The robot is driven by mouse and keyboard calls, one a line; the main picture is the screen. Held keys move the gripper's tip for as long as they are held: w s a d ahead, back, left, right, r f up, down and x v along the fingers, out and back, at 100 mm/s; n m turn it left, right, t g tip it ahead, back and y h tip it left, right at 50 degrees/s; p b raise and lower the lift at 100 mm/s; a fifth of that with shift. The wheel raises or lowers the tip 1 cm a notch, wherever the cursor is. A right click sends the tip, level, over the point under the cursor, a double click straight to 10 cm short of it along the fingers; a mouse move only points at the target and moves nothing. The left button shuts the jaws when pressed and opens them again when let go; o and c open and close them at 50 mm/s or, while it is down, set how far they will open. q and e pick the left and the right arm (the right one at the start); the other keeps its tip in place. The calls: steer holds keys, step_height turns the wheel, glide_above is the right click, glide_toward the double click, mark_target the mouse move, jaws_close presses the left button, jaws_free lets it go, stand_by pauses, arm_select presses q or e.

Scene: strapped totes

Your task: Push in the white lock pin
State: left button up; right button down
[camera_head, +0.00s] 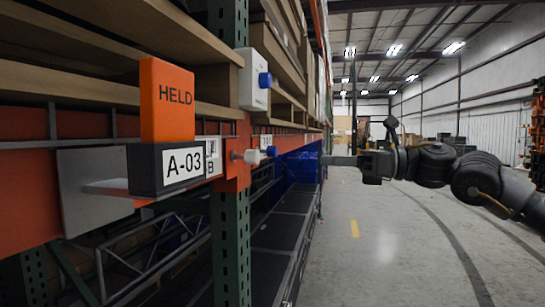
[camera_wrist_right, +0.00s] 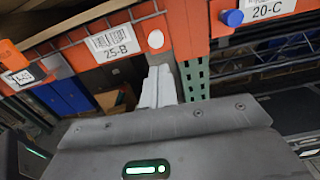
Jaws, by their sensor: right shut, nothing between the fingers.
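The white lock pin (camera_head: 252,156) sticks out of the orange rack beam beside a label ending in B. In the right wrist view, the white pin's round head (camera_wrist_right: 156,40) faces me, just right of the 25-B label. My right gripper (camera_head: 326,160) is shut and empty, over the aisle to the right of the pin and apart from it in the head view. In the wrist view, its grey fingers (camera_wrist_right: 157,85) point up toward the beam, their tips just below the pin head. The exact gap cannot be told.
A blue knob (camera_head: 271,151) sits farther along the beam, also seen near the 20-C label (camera_wrist_right: 268,9). An orange HELD sign (camera_head: 167,100) stands on the A-03 holder, near left. A white box (camera_head: 252,85) with a blue button is above. The aisle floor (camera_head: 370,240) is clear.

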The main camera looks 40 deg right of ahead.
steer(key=s, duration=0.1)
steer(key=p, duration=1)
glide_toward(258, 158)
steer(key=shift+n, duration=0.3)
steer(key=x, duration=0.3)
steer(key=r+x, duration=0.1)
steer(key=x, duration=0.1)
steer(key=shift+w+a+f+p, duration=0.3)
steer(key=shift+w+a+p, duration=0.2)
steer(key=shift+w+p, duration=0.2)
steer(key=shift+f, duration=0.1)
